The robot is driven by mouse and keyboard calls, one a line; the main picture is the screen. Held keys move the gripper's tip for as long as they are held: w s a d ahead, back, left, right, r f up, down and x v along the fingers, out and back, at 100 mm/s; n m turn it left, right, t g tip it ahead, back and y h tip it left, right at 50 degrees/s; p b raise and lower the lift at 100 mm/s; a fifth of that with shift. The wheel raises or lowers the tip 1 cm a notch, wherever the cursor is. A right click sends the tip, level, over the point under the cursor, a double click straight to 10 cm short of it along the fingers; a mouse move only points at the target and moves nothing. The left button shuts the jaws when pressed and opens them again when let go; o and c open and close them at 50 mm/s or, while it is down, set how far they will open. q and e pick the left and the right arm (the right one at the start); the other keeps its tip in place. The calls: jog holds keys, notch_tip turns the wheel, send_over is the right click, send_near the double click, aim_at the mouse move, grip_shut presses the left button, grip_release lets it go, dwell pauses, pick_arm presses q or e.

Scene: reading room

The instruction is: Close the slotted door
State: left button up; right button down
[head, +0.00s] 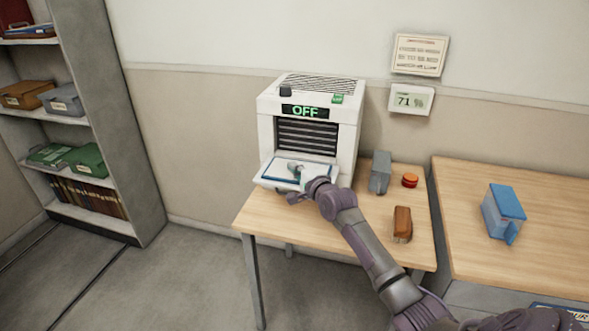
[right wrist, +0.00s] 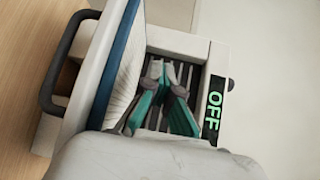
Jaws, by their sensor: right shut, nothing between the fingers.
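The slotted door (head: 272,171) hangs folded down from the front of a white machine (head: 345,125) and stands out roughly level. It has a blue seal edge and a pale inner face. In the right wrist view the door (right wrist: 101,73) is at the left, with a dark handle (right wrist: 48,88) on its outer side. My right gripper (head: 303,177) is over the door's inner face, in front of the opening. Contact with the door cannot be told. My left gripper is not in view.
The machine's display (head: 305,111) reads OFF. On the wooden table (head: 345,222), right of the machine, are a grey block (head: 380,172), a red round object (head: 410,180) and a brown object (head: 402,224). A second table (head: 460,205) holds a blue box (head: 503,213).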

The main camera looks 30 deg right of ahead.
jog(key=c, duration=1.5)
grip_release()
jog(key=shift+s, duration=0.15)
jog(key=s, duration=0.7)
jog(key=s+a+r, duration=0.1)
jog(key=s, duration=0.3)
jog(key=shift+s+r, duration=0.1)
jog(key=shift+s, duration=0.2)
